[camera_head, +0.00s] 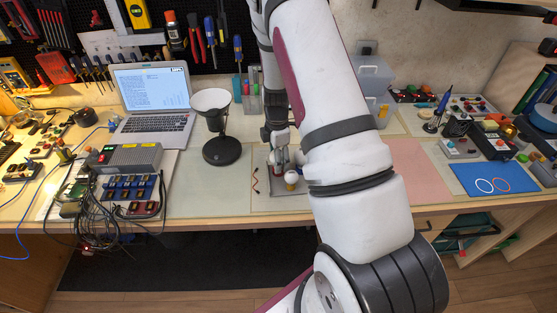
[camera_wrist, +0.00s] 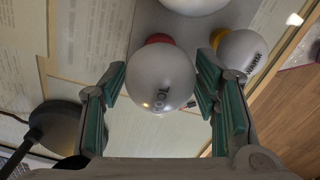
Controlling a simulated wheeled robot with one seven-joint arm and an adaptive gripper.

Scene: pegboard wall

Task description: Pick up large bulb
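Three pale, round bulbs show in the wrist view. One with a red base (camera_wrist: 160,80) lies between the fingertips of my gripper (camera_wrist: 161,75). One with a yellow base (camera_wrist: 242,52) sits to its right, just beyond the right finger. A third bulb (camera_wrist: 195,4) is cut off by the top edge, so its size is hard to judge. My gripper is open, with its green-padded fingers on either side of the red-based bulb; I cannot tell whether they touch it. In the head view my gripper (camera_head: 281,150) points down over the bulbs, and the yellow-based bulb (camera_head: 291,177) stands in front.
The bulbs stand on a grey plate (camera_head: 292,203) near the table's front edge. A black-based lamp (camera_head: 221,151) stands to the left, with a laptop (camera_head: 152,95) behind. A cable-filled device (camera_head: 129,160) is farther left. My arm hides part of the table's middle.

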